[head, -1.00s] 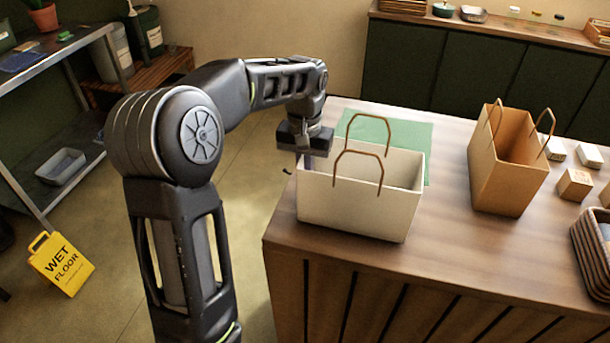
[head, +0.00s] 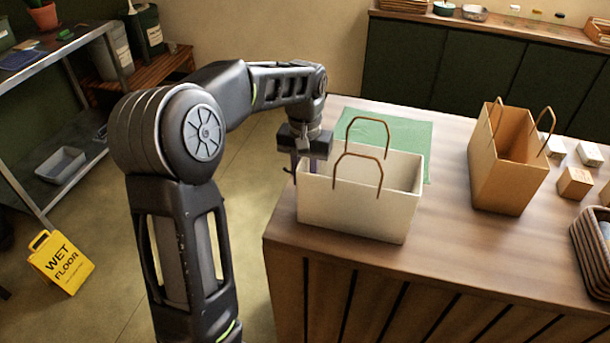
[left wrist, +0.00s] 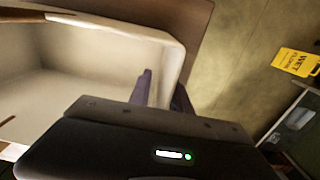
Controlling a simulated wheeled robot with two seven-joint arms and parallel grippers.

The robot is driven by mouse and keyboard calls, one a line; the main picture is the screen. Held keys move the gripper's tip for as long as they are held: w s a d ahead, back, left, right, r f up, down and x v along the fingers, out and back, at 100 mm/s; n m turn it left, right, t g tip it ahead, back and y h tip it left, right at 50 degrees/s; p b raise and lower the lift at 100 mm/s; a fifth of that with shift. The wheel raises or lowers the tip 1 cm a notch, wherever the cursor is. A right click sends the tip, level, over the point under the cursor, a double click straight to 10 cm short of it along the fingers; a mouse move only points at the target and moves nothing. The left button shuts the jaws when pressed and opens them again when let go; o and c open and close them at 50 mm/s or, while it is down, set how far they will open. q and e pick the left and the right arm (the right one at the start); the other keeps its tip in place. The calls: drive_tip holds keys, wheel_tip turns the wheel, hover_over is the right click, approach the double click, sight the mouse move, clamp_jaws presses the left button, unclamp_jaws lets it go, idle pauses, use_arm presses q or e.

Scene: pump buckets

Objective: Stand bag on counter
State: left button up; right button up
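A cream bag (head: 355,209) with two brown loop handles stands upright and open-topped on the wooden counter (head: 450,235), near its left edge. Its inside looks empty in the left wrist view (left wrist: 85,65). My left gripper (head: 308,172) points down at the bag's left end wall. In the left wrist view its fingers (left wrist: 165,92) are apart, one inside the bag and one outside, with the wall's rim between them. Whether they touch the wall is unclear. A tan bag (head: 510,165) with two handles stands upright farther right. My right gripper is not in view.
A green mat (head: 390,130) lies behind the cream bag. Small boxes (head: 574,184) and a basket (head: 590,252) are at the right. Counter between the bags is clear. A yellow wet-floor sign (head: 61,263) and a metal shelf (head: 75,170) are left.

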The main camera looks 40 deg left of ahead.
sight(305, 159)
use_arm(q)
drive_tip(key=shift+r, duration=0.2)
wheel_tip(305, 159, up, 5)
drive_tip(key=shift+f, duration=0.1)
wheel_tip(305, 159, up, 6)
drive_tip(key=shift+f+p, duration=0.1)
drive_tip(key=shift+p, duration=0.95)
drive_tip(key=shift+r+p, duration=0.7)
drive_tip(key=shift+f, duration=0.15)
